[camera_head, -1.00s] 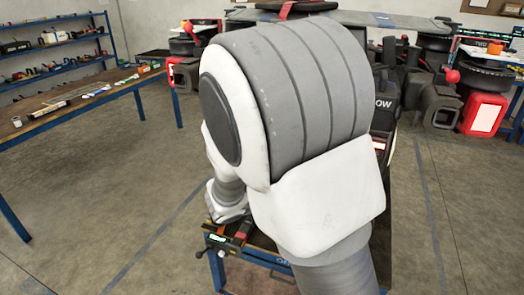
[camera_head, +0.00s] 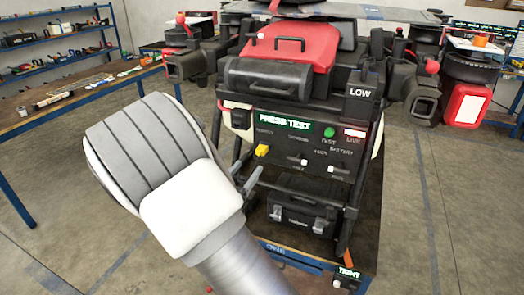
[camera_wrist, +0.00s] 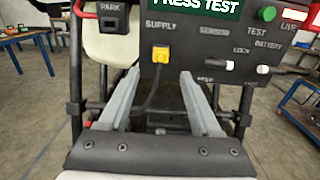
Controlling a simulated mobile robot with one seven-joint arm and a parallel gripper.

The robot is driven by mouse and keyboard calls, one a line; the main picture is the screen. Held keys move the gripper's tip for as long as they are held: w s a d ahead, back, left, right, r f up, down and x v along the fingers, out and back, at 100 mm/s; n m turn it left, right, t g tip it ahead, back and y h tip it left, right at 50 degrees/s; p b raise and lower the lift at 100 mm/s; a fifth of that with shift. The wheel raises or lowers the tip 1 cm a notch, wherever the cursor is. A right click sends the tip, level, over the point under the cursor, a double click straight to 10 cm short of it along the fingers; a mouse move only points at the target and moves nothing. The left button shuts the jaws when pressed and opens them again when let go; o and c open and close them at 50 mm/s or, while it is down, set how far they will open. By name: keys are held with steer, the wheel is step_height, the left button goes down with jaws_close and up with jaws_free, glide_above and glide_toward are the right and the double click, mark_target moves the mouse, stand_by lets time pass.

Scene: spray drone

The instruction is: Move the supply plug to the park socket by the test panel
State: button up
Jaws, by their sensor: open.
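The yellow supply plug (camera_wrist: 160,54) sits in the panel under the SUPPLY label, with a dark cable hanging from it. It also shows in the head view (camera_head: 262,150). The dark test panel (camera_head: 285,150) has a PRESS TEST display on top. The park socket (camera_wrist: 111,20), marked PARK, is a dark block up and left of the plug in the wrist view. My gripper (camera_wrist: 159,76) is open and empty. Its two fingers point at the panel, one on each side below the plug, apart from it. In the head view my gripper (camera_head: 249,180) is partly hidden by my arm.
A green TEST button (camera_wrist: 267,13), white knobs and a LIVE light stand right of the plug. Black frame bars run beside the panel. A black case (camera_head: 303,212) sits below it. A workbench (camera_head: 80,97) is at the left. Open floor lies on both sides.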

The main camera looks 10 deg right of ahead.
mark_target(260, 153)
steer(key=shift+b+x, duration=0.7)
steer(key=shift+x, duration=3.85)
jaws_close()
steer(key=shift+s, duration=0.2)
steer(key=shift+p+v, duration=0.3)
steer(key=shift+v, duration=2.6)
